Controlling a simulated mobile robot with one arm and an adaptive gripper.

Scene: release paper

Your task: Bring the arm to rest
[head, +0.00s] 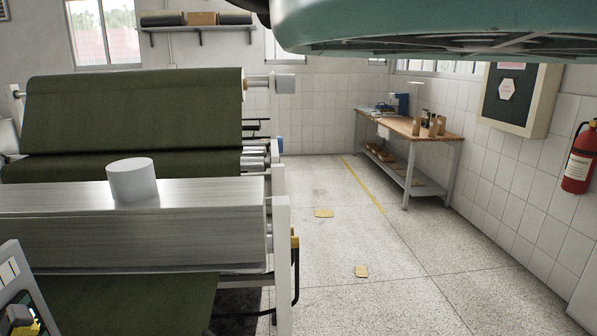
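My gripper is not in view in the head view. I cannot see whether it holds anything. A large teal rounded shape (430,28) crosses the top right very close to the camera, and I cannot tell what it belongs to.
A machine with a dark green roll (135,112) and a metal beam (130,235) fills the left; a white cylinder (133,181) stands on the beam. A wooden-topped workbench (425,128) and a fire extinguisher (579,165) are at right. The floor (410,290) between is mostly clear.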

